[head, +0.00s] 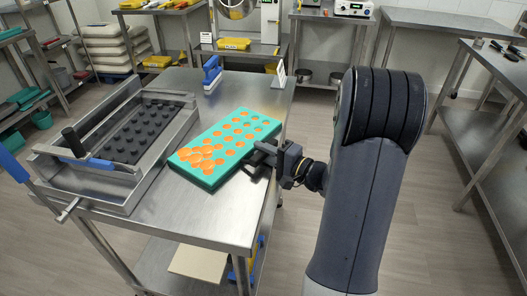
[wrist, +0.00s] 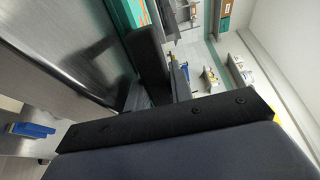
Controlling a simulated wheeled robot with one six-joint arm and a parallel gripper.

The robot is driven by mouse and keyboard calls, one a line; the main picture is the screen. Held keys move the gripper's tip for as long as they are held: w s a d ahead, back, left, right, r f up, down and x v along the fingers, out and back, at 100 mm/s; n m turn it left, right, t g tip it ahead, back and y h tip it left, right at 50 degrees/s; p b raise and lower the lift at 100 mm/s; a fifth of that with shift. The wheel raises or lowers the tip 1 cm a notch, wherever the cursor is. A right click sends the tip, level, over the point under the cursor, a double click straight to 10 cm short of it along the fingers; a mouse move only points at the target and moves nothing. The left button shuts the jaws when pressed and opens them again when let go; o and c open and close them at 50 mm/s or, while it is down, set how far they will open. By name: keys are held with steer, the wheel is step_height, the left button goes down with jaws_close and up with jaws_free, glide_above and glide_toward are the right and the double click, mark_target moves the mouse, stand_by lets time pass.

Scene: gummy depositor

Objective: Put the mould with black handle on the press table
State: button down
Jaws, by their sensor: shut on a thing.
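The teal mould (head: 221,176) with orange-filled round cavities lies at a slant over the right part of the steel press table (head: 165,217). I cannot tell whether it rests on the tabletop or hangs just above it. My gripper (head: 262,158) is at the mould's right side, shut on it, by its handle as far as I can see; the jaws mostly hide the handle. In the wrist view a teal strip of the mould (wrist: 131,14) shows at the top, beside a black finger of my gripper (wrist: 150,62).
The steel press frame (head: 110,195) with black studs and a blue lever stands left of the mould. A blue-handled tool (head: 211,72) and a small white sign (head: 279,75) stand at the table's back. Bare steel lies in front of the mould.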

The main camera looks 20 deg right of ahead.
steer(key=c, duration=1.5)
jaws_free()
steer(key=shift+r, duration=0.15)
steer(key=v, duration=1.2)
steer(key=shift+p, duration=0.3)
